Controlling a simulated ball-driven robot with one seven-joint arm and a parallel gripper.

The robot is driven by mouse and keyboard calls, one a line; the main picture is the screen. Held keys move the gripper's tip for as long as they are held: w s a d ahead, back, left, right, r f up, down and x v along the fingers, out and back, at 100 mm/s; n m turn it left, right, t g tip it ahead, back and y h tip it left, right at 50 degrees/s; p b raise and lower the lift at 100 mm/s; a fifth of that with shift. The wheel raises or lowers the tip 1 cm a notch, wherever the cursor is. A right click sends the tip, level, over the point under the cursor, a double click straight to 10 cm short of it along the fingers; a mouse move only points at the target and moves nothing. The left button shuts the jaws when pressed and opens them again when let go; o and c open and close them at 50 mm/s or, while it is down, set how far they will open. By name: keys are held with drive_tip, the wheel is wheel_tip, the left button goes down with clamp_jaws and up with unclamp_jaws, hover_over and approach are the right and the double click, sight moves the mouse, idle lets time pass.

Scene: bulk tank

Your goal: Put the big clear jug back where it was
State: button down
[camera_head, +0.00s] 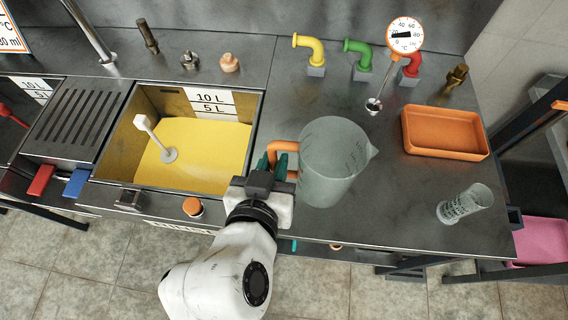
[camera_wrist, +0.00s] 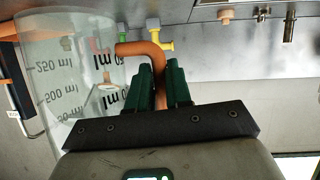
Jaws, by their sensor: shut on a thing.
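The big clear jug (camera_head: 332,162) stands upright at the counter's front, right of the yellow-filled tank; I cannot tell whether its base touches the counter. It has an orange handle (camera_head: 284,147) on its left and a spout on its right. My gripper (camera_head: 277,166) is shut on that handle, its green fingers on either side. In the wrist view the jug (camera_wrist: 62,75) fills the left, with volume marks on its wall. The handle (camera_wrist: 143,48) runs down between the green fingers (camera_wrist: 160,90).
A tank of yellow liquid (camera_head: 205,145) lies left of the jug. An orange tray (camera_head: 444,134) and a smaller clear beaker (camera_head: 465,204) are to the right. Yellow (camera_head: 309,48), green (camera_head: 358,52) and red (camera_head: 411,68) pipes and a dial thermometer (camera_head: 404,35) stand behind. Counter between jug and tray is clear.

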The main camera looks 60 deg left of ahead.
drive_tip(key=shift+w+a+f, duration=0.25)
drive_tip(key=shift+w+f, duration=0.25)
drive_tip(key=shift+f, duration=0.7)
drive_tip(key=shift+w+a+f, duration=0.3)
drive_tip(key=shift+w+f, duration=0.2)
drive_tip(key=shift+f, duration=0.7)
drive_tip(key=shift+w+a+f, duration=0.25)
drive_tip(key=shift+w+f, duration=0.25)
drive_tip(key=shift+f, duration=0.7)
drive_tip(key=shift+f, duration=0.15)
drive_tip(key=c, duration=1)
unclamp_jaws()
drive_tip(key=shift+c, duration=0.2)
drive_tip(key=v, duration=1.2)
